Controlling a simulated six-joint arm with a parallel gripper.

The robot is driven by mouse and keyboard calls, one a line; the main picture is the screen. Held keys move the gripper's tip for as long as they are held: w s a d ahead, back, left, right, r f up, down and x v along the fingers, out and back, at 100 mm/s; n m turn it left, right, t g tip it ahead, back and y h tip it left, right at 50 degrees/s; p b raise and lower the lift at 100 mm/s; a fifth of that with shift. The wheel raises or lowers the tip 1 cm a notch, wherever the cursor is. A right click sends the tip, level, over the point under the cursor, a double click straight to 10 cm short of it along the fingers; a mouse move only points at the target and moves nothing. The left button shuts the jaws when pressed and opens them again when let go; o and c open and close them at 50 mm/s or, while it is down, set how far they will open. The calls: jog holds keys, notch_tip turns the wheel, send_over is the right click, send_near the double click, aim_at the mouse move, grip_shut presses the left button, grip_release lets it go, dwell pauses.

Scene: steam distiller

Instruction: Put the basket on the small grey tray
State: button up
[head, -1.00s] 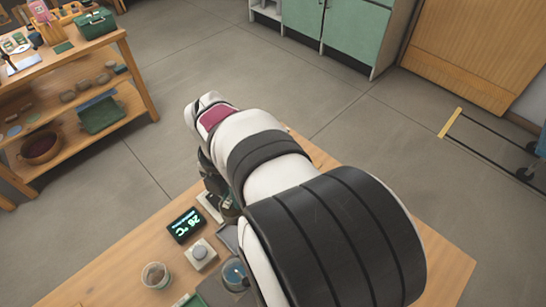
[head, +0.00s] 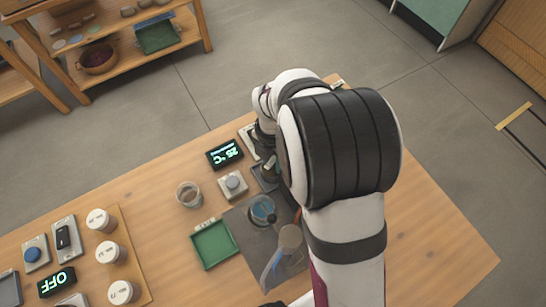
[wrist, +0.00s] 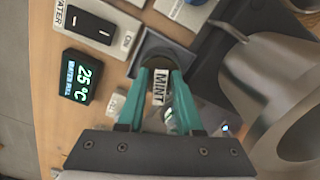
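The basket appears to be the dark round thing with a white MINT label (wrist: 159,87) between my teal fingers in the wrist view. My gripper (wrist: 161,78) looks shut on it, with the label filling the gap between the fingers. The small grey tray (wrist: 149,48) lies directly beyond the fingertips, and the basket's dark body overlaps it. Whether the basket touches the tray is unclear. In the head view the small grey tray (head: 263,182) is partly behind my arm, and the basket is hidden or too small to make out.
A 25 °C display (head: 224,153), a knob block (head: 233,185) and a beaker (head: 188,194) stand to the left. A curved metal pot-like body (wrist: 270,85) is close on the right.

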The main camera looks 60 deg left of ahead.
jog(key=shift+o, duration=0.6)
jog(key=shift+r, duration=0.1)
